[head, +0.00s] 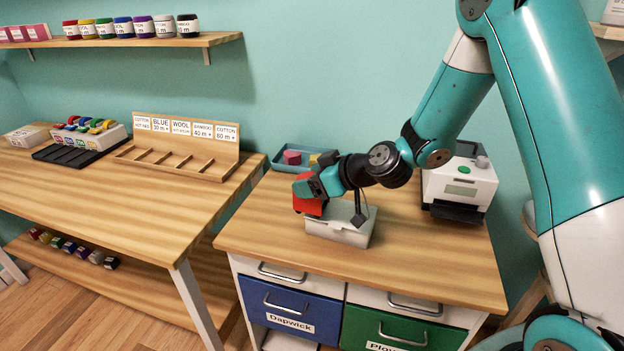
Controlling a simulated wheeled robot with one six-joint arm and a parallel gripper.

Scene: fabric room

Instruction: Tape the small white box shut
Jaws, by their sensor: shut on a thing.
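The small white box (340,232) sits on the wooden top of the drawer cabinet. Its upper part is partly hidden by my gripper and arm end. My gripper (314,188) is above the box's left and back side, shut on a red object (307,206). The red object is at the box's upper left edge; I cannot tell whether it touches the box. Whether tape lies on the box, and whether its lid is fully closed, is too small to tell.
A blue tray (284,169) with small coloured items stands behind the box. A white label printer-like machine (460,184) stands to the right. The cabinet top (440,262) is clear in front. A wooden table (100,190) with a sorting rack (180,160) is at left.

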